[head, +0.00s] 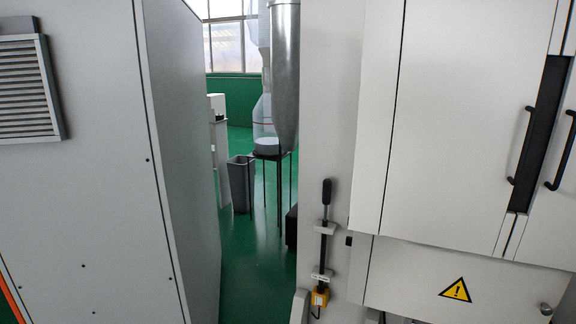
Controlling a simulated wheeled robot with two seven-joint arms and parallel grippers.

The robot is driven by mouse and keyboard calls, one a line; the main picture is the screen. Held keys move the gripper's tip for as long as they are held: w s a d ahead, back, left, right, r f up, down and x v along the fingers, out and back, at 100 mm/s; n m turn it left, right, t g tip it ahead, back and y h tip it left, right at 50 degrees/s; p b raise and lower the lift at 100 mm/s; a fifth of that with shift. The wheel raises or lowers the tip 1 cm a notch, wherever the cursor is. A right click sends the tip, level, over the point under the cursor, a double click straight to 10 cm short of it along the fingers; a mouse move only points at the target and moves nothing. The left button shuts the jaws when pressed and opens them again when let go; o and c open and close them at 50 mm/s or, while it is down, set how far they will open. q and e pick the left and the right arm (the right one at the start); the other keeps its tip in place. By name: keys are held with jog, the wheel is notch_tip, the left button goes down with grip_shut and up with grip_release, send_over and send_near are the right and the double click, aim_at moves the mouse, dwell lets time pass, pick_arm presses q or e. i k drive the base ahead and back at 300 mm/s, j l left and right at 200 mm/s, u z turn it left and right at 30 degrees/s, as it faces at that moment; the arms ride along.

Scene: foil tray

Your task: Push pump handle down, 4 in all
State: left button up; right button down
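A pump handle (326,195) with a black grip stands upright on the narrow side of the light grey machine in the middle of the head view. Its dark rod (323,245) runs down through two light brackets to a yellow-orange block (319,297) at the bottom. Neither of my grippers shows in this view, so nothing of mine is seen touching the handle.
A grey cabinet (75,190) with a vent fills the left. The machine's doors (450,110) with black handles and a warning sign (456,290) are at right. Between them is a green-floored gap (250,265) with a grey bin (241,183) and a black stand (270,156) further back.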

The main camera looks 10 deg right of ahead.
aim_at(326, 182)
jog(key=i+j, duration=0.65)
jog(key=i, duration=0.1)
